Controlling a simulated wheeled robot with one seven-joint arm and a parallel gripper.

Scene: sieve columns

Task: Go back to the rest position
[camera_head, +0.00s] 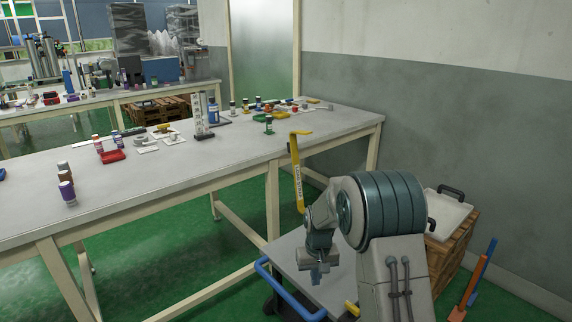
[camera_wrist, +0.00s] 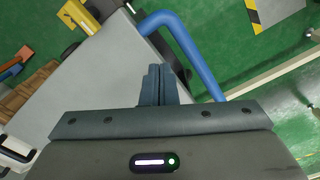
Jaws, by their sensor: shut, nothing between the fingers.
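My gripper (camera_head: 316,274) hangs at the end of my folded arm, in front of the long grey table (camera_head: 120,190) and apart from it. It points down over a grey cart top. In the wrist view my gripper (camera_wrist: 157,70) shows its two blue-grey fingers pressed together with nothing between them. The grey surface under it shows in the wrist view (camera_wrist: 90,75), with a blue rail (camera_wrist: 185,45) along one side.
A wooden crate (camera_head: 455,245) and a grey wall stand at the right. Green floor (camera_head: 180,255) shows below the table.

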